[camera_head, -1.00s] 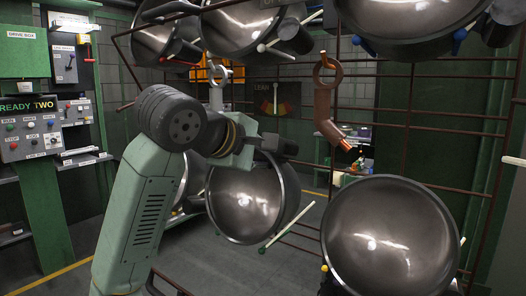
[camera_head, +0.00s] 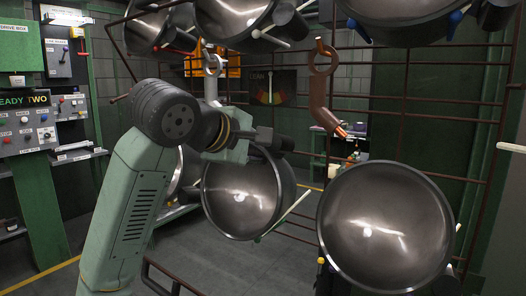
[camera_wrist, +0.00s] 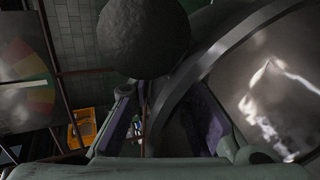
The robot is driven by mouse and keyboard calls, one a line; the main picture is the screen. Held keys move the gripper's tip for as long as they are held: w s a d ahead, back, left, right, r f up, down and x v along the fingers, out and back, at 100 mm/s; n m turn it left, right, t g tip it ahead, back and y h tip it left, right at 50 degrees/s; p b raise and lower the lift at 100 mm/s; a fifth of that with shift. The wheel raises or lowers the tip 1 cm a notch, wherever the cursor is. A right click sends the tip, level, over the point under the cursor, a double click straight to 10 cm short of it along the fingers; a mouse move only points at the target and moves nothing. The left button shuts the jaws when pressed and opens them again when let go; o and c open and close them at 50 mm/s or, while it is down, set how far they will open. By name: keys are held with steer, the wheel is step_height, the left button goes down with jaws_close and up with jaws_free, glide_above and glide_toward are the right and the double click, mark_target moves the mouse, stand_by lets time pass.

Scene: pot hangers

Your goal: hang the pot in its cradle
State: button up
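The nearest pot to my gripper is a dark steel pot (camera_head: 240,198) in the middle of the head view, its mouth facing me and tilted. Its dark handle shows at its upper right. My gripper (camera_head: 250,143) is at this pot's upper rim. In the wrist view my gripper (camera_wrist: 160,115) has its two purple-lined fingers apart. The pot's rim (camera_wrist: 185,75) runs between or just beyond them; I cannot tell which. A dark round body (camera_wrist: 143,35) covers the top there. A white-tipped rod (camera_head: 290,212) of a cradle passes at the pot's lower right.
Another pot (camera_head: 385,228) hangs at the lower right, and several hang along the top. A brown ring-topped hanger (camera_head: 322,88) stands right of centre. Dark rack bars cross the right side. A lean gauge (camera_head: 271,87) is behind. The floor below the middle pot is clear.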

steer(key=o, duration=0.4)
steer(key=shift+f, duration=0.1)
steer(key=shift+a, duration=0.1)
steer(key=f+v, duration=0.2)
steer(key=v, duration=0.8)
steer(key=s+a+f+v, duration=0.1)
steer(key=f+v, duration=0.1)
steer(key=v, duration=0.9)
steer(key=shift+s, duration=0.6)
steer(key=shift+a, duration=0.1)
